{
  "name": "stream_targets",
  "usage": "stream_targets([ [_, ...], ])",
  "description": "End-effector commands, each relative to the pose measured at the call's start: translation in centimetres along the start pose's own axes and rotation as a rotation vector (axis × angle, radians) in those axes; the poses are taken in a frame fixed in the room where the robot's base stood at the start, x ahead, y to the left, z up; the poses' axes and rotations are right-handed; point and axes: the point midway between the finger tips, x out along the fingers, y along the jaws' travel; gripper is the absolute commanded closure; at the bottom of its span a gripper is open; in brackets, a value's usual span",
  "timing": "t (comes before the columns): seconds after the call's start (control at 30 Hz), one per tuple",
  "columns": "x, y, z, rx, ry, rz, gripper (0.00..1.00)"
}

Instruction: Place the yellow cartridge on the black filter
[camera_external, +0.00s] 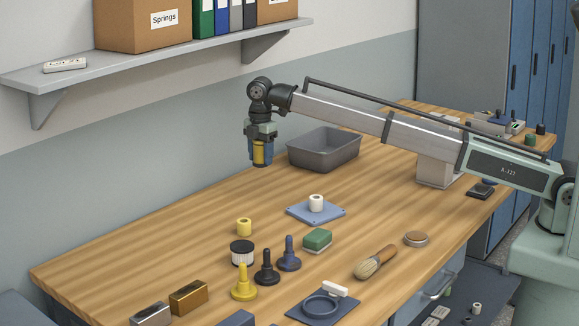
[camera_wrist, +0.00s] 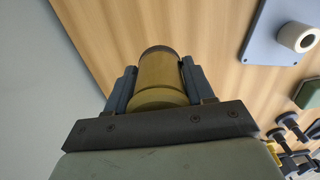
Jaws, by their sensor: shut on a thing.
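My gripper (camera_external: 261,158) is raised above the far left part of the table, left of the grey bin. It is shut on the yellow cartridge (camera_external: 260,150), an upright yellow cylinder between its blue-grey fingers. In the wrist view the cartridge (camera_wrist: 160,78) sits between both fingers and its far end is dark. The black filter (camera_external: 242,253), a short cylinder with a black top and white sides, stands on the table nearer the camera, well apart from my gripper. Its top looks bare. I cannot make it out surely in the wrist view.
A yellow bobbin (camera_external: 244,227) stands just behind the filter. Yellow, black and blue plunger-shaped pieces (camera_external: 266,270) stand at its front right. A blue plate (camera_external: 330,213) carries a white bobbin (camera_external: 316,203). The grey bin (camera_external: 335,155) stands beside my gripper.

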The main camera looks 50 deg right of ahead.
Motion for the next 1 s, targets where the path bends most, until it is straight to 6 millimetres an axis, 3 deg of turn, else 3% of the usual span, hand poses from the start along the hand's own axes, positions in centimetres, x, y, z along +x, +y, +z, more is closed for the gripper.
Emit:
stream_targets([
  [0.23, -1.1, -0.2, -0.5, -0.006, 0.0, -0.001, 0.83],
  [0.37, -1.2, -1.3, -2.8, -0.032, 0.0, -0.001, 0.83],
  [0.57, -1.6, -4.9, -9.6, -0.114, 0.002, 0.004, 0.83],
  [1.0, -3.7, -15.6, -25.6, -0.317, 0.013, 0.021, 0.83],
])
